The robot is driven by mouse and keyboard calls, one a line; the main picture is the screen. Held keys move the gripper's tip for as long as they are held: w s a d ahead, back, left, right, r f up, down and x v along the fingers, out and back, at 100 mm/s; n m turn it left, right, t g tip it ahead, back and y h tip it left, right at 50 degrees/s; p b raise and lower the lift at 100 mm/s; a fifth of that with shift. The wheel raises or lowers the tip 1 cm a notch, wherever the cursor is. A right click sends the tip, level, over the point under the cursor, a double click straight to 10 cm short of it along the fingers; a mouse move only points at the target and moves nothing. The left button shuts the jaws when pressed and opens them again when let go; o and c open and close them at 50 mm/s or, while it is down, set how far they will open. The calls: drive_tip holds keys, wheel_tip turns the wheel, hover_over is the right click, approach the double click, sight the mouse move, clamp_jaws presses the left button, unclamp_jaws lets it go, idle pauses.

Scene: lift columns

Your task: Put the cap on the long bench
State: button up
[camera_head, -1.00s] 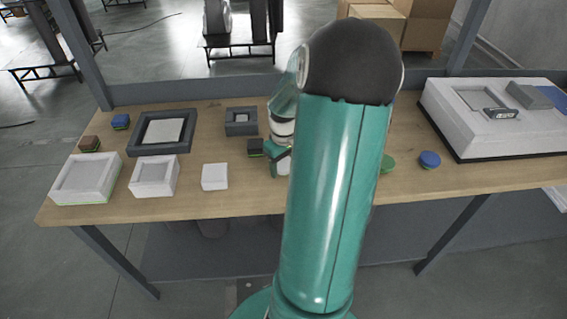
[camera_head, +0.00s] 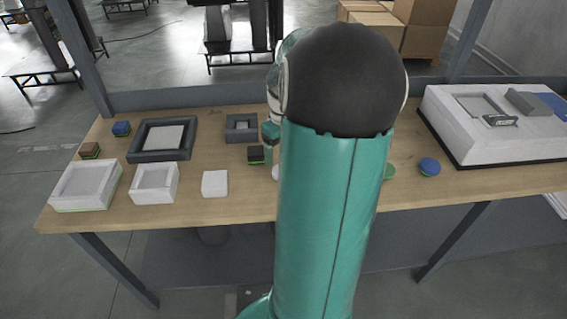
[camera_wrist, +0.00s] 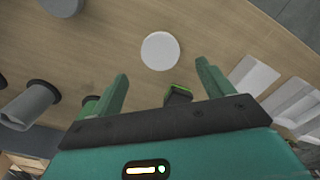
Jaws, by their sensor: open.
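The long wooden bench (camera_head: 220,213) spans the head view, with several small things on it. I cannot tell for sure which one is the cap. A round white disc (camera_wrist: 160,51) lies flat on the wood in the wrist view, beyond my fingertips. Its edge seems to show beside my arm in the head view (camera_head: 276,173). A blue round piece (camera_head: 429,166) and a partly hidden green one (camera_head: 390,172) are right of my arm. My gripper (camera_wrist: 163,70) is open, with nothing between its fingers. In the head view my arm hides most of it.
White boxes (camera_head: 86,186) (camera_head: 155,184), a white block (camera_head: 215,183), dark frames (camera_head: 162,138) (camera_head: 241,127) and a dark block (camera_head: 255,154) stand on the left half. A large white case (camera_head: 480,140) fills the right end. Grey cylindrical things (camera_wrist: 30,106) show left in the wrist view.

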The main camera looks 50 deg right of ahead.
drive_tip(key=w+a+r+n+t+h, duration=0.1)
drive_tip(key=w+a+r, duration=0.1)
drive_tip(key=a+r, duration=0.5)
drive_tip(key=w+a+r+t+h, duration=0.1)
drive_tip(key=w+a+r, duration=0.15)
drive_tip(key=a, duration=0.85)
drive_tip(key=s+a+r+t+y, duration=0.1)
drive_tip(key=s+a, duration=0.2)
drive_tip(key=a, duration=0.6)
drive_tip(key=s+a+r+n+t+y, duration=0.1)
drive_tip(key=s+a, duration=0.3)
drive_tip(key=a, duration=0.5)
drive_tip(key=shift+s+r+n+t, duration=0.25)
drive_tip(key=shift+r+t, duration=0.25)
drive_tip(key=shift+t, duration=0.3)
